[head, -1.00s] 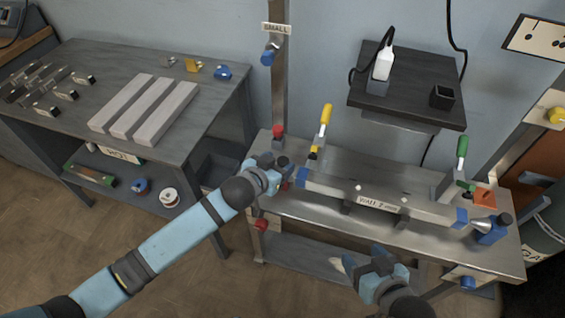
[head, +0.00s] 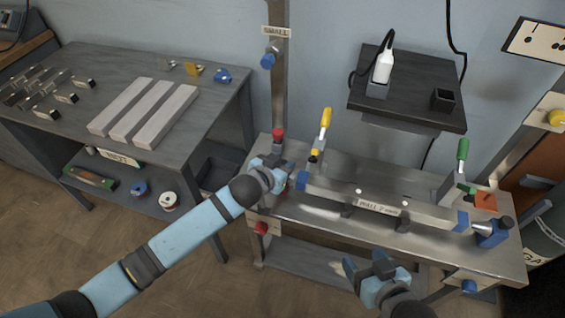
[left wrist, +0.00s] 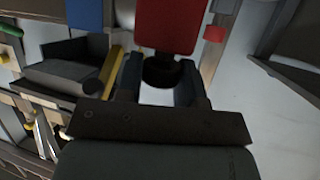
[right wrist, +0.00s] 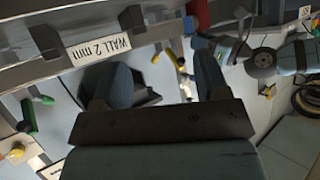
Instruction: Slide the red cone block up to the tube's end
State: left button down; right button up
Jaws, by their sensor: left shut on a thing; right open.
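The tube (head: 340,192) lies across the right-hand bench, with a blue band (head: 301,181) at its left end and another at its right. The red cone block (head: 285,187) is mostly hidden behind my left gripper (head: 283,172), just left of the tube's left end. In the left wrist view the red block (left wrist: 170,22) is above my left gripper (left wrist: 160,78), whose fingers are shut around a dark knob below it. Whether the cone touches the tube is hidden. My right gripper (head: 366,262) is open and empty in front of the bench.
A blue cone block (head: 490,232) stands at the tube's right end. Yellow (head: 325,124) and green (head: 462,150) clamp handles rise behind the tube. A red knob (head: 262,228) and blue knob (head: 468,286) sit on the bench front. The left table holds pale bars (head: 145,110).

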pick_arm(q)
jog(key=shift+a+r+p, duration=0.15)
jog(key=shift+r+p, duration=0.1)
jog(key=shift+p, duration=0.2)
jog(key=shift+a+f, duration=0.1)
jog(key=shift+w+f, duration=0.1)
jog(key=shift+f, duration=0.05)
jog(key=c, duration=0.8)
grip_release()
jog(key=shift+o, duration=0.2)
pick_arm(e)
jog(key=shift+s+d, duration=0.1)
